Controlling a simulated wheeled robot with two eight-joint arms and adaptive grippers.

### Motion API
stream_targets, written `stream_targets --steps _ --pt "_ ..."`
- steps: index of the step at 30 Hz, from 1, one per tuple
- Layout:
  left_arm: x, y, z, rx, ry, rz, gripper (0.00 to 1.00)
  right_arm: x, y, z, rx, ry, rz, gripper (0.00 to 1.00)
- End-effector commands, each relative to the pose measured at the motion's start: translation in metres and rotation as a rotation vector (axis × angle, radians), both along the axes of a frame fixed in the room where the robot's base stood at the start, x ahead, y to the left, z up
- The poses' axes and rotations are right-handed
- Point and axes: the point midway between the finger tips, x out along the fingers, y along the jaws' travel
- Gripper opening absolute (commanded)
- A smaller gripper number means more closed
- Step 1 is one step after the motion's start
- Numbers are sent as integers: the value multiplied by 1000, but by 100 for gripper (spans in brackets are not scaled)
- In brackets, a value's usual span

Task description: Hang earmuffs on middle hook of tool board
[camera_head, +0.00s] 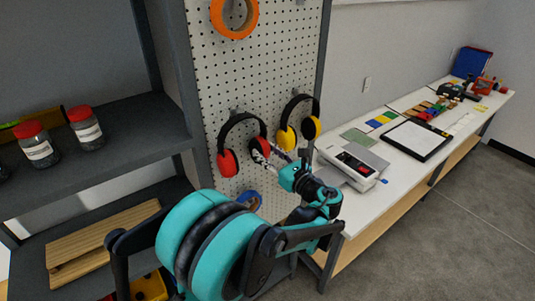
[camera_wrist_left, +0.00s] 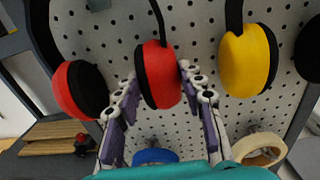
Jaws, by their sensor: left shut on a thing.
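The red earmuffs (camera_head: 227,163) with a black headband are upright at the pegboard tool board (camera_head: 215,80). They also show in the left wrist view (camera_wrist_left: 80,90). My left gripper (camera_head: 268,158) is shut on their right-hand red cup; in the left wrist view its fingers (camera_wrist_left: 158,95) lie on both sides of that cup. A grey hook (camera_head: 234,111) shows at the top of the red earmuffs' band; I cannot tell whether the band rests on it. Yellow earmuffs (camera_head: 286,138) hang just to the right. My right gripper is not in view.
An orange ring (camera_head: 234,32) hangs above. A blue roll (camera_wrist_left: 155,156) and a cream roll (camera_wrist_left: 258,150) are low on the board. A shelf (camera_head: 120,140) with red-lidded jars stands left. A white bench (camera_head: 385,175) with a printer-like device (camera_head: 350,165) runs right.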

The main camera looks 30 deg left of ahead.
Motion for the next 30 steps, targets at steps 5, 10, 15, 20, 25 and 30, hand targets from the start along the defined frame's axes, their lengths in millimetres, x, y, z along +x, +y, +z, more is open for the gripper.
stream_targets --steps 5,10,15,20,25,30 --pt "0 0 0 1 0 0 3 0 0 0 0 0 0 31" --pt "0 0 0 1 0 0 3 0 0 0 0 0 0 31" --pt "0 0 0 1 0 0 63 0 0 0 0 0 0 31" --pt "0 0 0 0 0 0 63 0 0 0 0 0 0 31" --pt "-1 -4 0 0 0 -1 63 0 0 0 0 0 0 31" --pt "-10 -28 0 0 0 -5 63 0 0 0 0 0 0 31"
